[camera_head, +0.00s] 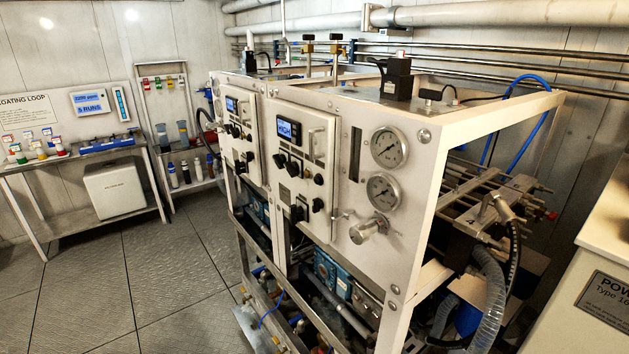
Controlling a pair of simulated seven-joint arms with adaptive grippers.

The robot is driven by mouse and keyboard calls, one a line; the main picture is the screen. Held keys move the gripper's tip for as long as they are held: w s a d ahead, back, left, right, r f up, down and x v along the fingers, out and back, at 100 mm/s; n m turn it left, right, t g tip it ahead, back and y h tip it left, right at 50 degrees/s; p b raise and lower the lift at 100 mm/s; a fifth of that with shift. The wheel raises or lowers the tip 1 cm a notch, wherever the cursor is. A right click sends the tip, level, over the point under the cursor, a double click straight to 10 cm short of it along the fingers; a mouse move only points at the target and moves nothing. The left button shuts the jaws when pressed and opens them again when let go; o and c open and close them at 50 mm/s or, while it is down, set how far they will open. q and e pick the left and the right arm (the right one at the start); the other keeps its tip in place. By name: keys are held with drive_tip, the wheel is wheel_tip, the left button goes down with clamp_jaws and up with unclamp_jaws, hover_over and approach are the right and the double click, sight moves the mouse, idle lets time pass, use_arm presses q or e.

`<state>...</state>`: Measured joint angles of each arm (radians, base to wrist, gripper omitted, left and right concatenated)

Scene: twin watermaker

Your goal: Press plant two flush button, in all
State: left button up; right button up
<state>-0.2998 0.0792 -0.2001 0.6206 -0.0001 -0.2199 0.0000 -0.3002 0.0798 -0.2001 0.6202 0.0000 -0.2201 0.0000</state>
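Two white-framed watermaker units stand side by side. The nearer unit's control panel (312,160) carries a lit blue display (289,131), a handle and several dark knobs or buttons. The farther unit's control panel (239,125) has a similar lit display (232,105) and dark controls. The labels are too small to read, so I cannot tell which unit is plant two or which control is the flush button. Neither of my grippers is in view.
Two round gauges (389,147) and a metal valve knob (369,228) sit right of the nearer panel. Hoses and pipework (490,290) fill the right side. A white cabinet (600,250) stands at far right. A bench (75,158) stands at left. The tiled floor (130,265) between is clear.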

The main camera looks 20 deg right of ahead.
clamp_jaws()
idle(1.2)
